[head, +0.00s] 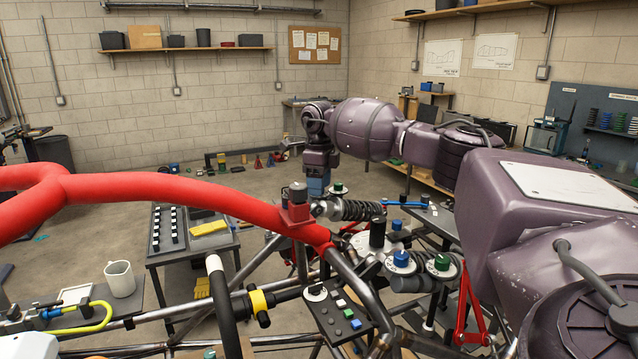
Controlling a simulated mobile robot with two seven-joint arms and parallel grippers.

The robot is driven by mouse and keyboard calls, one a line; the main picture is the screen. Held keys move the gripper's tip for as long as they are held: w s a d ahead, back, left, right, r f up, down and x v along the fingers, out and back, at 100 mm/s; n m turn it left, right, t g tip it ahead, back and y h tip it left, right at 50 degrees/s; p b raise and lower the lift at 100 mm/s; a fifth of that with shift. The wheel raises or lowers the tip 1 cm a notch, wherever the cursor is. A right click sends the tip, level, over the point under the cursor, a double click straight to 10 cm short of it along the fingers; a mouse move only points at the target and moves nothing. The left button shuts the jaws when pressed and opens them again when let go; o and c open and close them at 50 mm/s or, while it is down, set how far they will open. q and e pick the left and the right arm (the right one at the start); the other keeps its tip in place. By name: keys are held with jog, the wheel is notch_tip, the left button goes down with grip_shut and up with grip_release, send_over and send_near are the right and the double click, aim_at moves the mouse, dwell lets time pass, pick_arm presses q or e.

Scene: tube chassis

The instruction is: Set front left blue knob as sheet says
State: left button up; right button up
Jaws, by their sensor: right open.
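A blue knob (401,258) sits on a white dial at the front of the knob group, right of centre. Another blue knob (397,225) stands just behind it. My right arm reaches in from the right, and its gripper (318,187) points down behind the red tube and shock absorber, left of and beyond the blue knobs. It is open; its fingertips are mostly hidden, and I see nothing held. Sheets with drawings (442,57) hang on the back wall, and small papers are on a corkboard (315,34); their writing is too small to read. My left gripper is not in view.
Green knobs (442,262) and a black knob (377,233) stand close to the blue ones. A red tube (180,190) and a coil shock absorber (350,209) cross in front. A switch panel (340,312) is at the front. A mug (120,279) stands at left.

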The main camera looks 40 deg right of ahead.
jog(key=shift+f, duration=0.1)
jog(key=shift+c, duration=0.5)
jog(key=c, duration=0.8)
jog(key=shift+c, duration=0.2)
jog(key=shift+m, duration=0.3)
jog(key=m, duration=0.3)
jog(key=shift+m, duration=2.3)
jog(key=o, duration=0.9)
